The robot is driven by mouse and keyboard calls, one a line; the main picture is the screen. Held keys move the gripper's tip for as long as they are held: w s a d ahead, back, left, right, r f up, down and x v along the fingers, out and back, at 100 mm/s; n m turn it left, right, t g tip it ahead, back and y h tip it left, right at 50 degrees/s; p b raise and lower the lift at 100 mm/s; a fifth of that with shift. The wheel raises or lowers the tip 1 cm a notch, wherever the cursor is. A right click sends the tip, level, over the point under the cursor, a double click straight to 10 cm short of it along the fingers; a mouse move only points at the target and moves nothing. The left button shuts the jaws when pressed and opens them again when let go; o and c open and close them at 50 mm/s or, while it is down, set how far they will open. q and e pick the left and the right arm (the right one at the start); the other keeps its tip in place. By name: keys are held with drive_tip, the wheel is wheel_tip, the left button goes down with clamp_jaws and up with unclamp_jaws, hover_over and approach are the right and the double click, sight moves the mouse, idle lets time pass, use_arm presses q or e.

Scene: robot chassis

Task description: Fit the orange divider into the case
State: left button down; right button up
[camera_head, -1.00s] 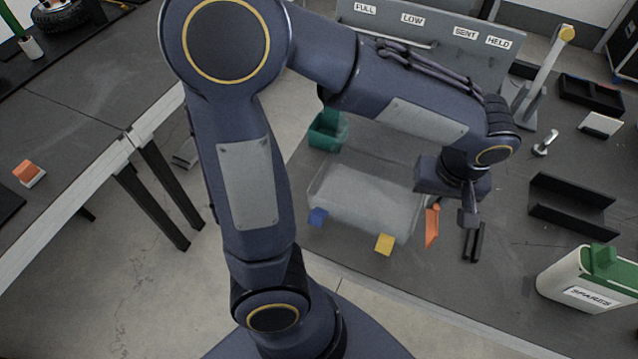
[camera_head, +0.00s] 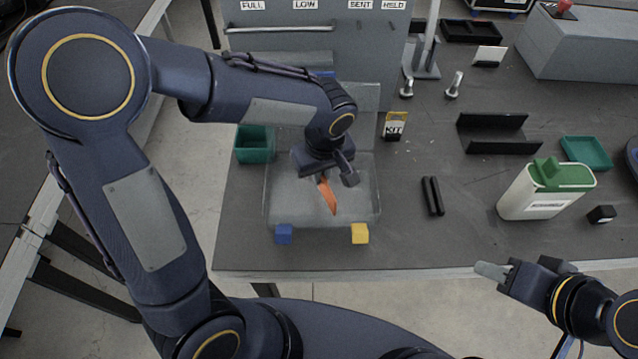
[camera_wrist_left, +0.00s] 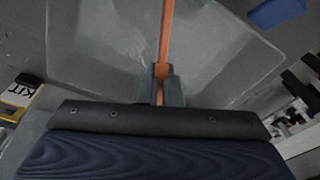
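The clear case (camera_head: 278,205) stands near the table's front edge, with a translucent panel (camera_head: 362,98) upright behind it. My left gripper (camera_head: 336,176) is over the case and shut on the orange divider (camera_head: 328,197). The divider looks like a thin strip slanting towards the case's front in the head view. I cannot tell whether it touches the case floor or walls. In the left wrist view, the divider (camera_wrist_left: 166,35) runs between the fingertips (camera_wrist_left: 162,88), with the case (camera_wrist_left: 95,50) around it. My right gripper (camera_head: 503,273) is in front of the table; its finger gap is unclear.
A blue block (camera_head: 284,234) and a yellow block (camera_head: 360,233) sit at the case's front. A green bin (camera_head: 254,145) stands at left. A KIT-labelled item (camera_head: 394,126), black bars (camera_head: 432,196) and a green-lidded container (camera_head: 543,190) are at right.

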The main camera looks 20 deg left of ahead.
sight(320, 188)
use_arm(q)
drive_tip(key=shift+f, duration=1.9)
drive_tip(key=shift+f+b, duration=0.2)
drive_tip(key=shift+b, duration=0.15)
drive_tip(key=c, duration=1.6)
unclamp_jaws()
drive_tip(key=shift+r, duration=0.1)
